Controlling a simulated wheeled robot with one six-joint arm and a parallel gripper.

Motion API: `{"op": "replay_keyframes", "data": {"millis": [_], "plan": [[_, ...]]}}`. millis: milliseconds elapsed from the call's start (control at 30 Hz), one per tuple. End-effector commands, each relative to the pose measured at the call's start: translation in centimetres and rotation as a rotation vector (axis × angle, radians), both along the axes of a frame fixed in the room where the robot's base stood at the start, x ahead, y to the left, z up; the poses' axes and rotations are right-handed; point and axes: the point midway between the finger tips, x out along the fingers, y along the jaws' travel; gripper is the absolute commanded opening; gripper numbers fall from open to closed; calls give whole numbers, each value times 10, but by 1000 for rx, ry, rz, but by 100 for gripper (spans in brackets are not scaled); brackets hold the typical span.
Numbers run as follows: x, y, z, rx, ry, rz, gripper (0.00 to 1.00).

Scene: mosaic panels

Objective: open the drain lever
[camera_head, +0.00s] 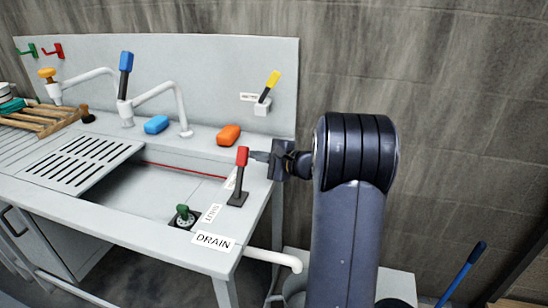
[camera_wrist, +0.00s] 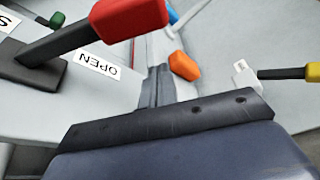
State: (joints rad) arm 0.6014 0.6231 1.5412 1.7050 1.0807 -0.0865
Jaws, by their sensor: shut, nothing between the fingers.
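The drain lever has a red handle (camera_head: 241,157) on a dark stem, rising from a dark base (camera_head: 237,199) at the sink's right rim. In the wrist view its red handle (camera_wrist: 128,17) is at upper left, its stem slanting down left to the base. A DRAIN label (camera_head: 213,240) lies in front. An OPEN label (camera_wrist: 96,65) lies beside the base. My gripper (camera_head: 258,156) is shut and empty, just right of the red handle; its fingers also show in the wrist view (camera_wrist: 158,86). I cannot tell whether they touch the handle.
A yellow-handled lever (camera_head: 268,86) is on the backsplash. An orange block (camera_head: 229,135) and a blue block (camera_head: 156,124) sit on the back ledge. A faucet (camera_head: 160,92) with a blue lever stands left. A green-knobbed piece (camera_head: 183,212) is in the basin's front right.

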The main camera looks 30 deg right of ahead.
Motion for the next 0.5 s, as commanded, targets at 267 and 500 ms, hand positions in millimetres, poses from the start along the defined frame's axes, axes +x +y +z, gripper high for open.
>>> {"op": "replay_keyframes", "data": {"millis": [267, 500], "plan": [[-23, 19, 19, -1, -1, -1, 0], [-27, 22, 20, -1, 0, -1, 0]]}}
